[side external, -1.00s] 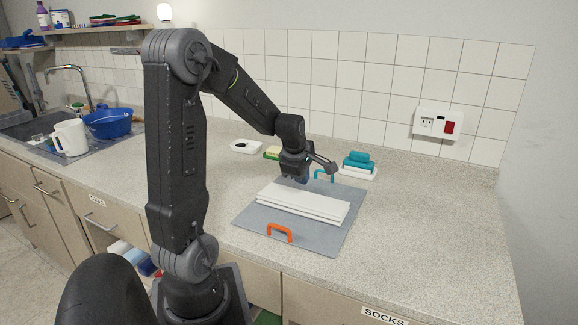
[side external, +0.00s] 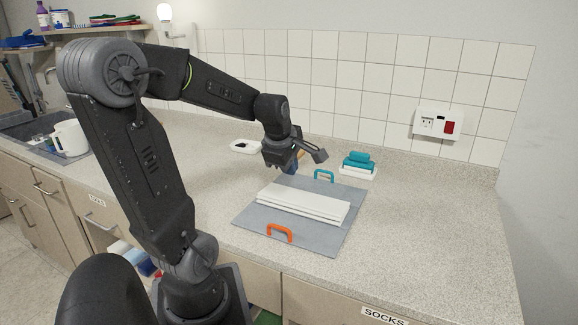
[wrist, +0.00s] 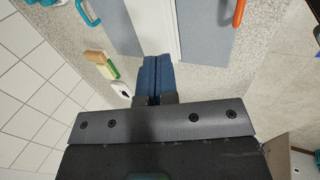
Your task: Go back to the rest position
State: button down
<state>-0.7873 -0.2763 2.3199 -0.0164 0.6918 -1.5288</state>
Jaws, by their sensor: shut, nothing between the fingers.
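My gripper (side external: 291,166) is above the far left corner of the grey board on the counter, shut and empty. In the wrist view its two blue fingers (wrist: 157,77) are together with nothing between them. The grey board (side external: 340,234) lies flat on the counter. The fingers are apart from the stack in the side view.
A white pitcher (side external: 70,138) stands by the sink. A white outlet panel (side external: 438,123) is on the tiled wall. The right counter is clear.

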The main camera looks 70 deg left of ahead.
dwell(0.3)
jog(key=s+d+r+m+t+h, duration=0.1)
jog(key=s+d+m, duration=0.1)
jog(key=d+m, duration=0.9)
jog(key=s+d+r+m+t+h, duration=0.1)
jog(key=s+d+r+m+h, duration=0.1)
jog(key=d+m, duration=1)
jog(key=s+m, duration=0.1)
jog(key=m, duration=0.2)
jog(key=shift+r+m, duration=0.2)
jog(key=shift+m, duration=0.1)
jog(key=shift+w, duration=0.1)
dwell(0.9)
